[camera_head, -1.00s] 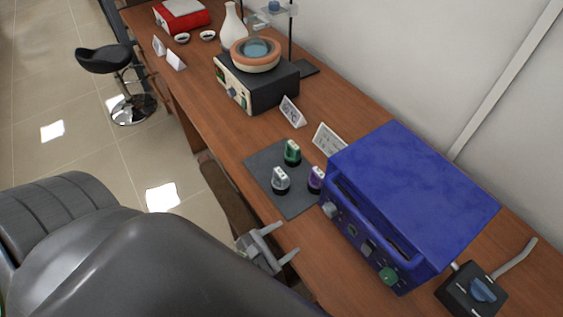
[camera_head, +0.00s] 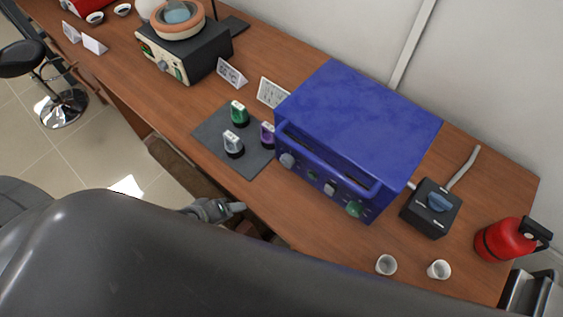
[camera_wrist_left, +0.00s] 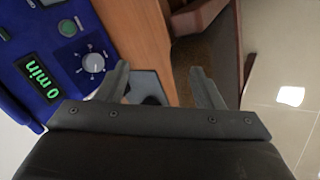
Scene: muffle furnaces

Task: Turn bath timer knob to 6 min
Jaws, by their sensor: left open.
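The blue bath (camera_head: 358,115) stands on the bench with a row of knobs along its front. Its grey knob (camera_head: 287,160) is at the end nearest the dark mat. In the left wrist view this grey knob (camera_wrist_left: 93,62) has a white dial scale around it, beside a green display (camera_wrist_left: 38,78) reading "0 min". My left gripper (camera_head: 238,208) is at the bench's front edge, apart from the bath. In the left wrist view its fingers (camera_wrist_left: 162,85) are spread with nothing between them, and the knob lies outside them to the left. My right gripper is not seen.
A dark mat (camera_head: 205,148) holds green, grey and purple-topped items beside the bath. A black heater (camera_head: 200,60) stands further back.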

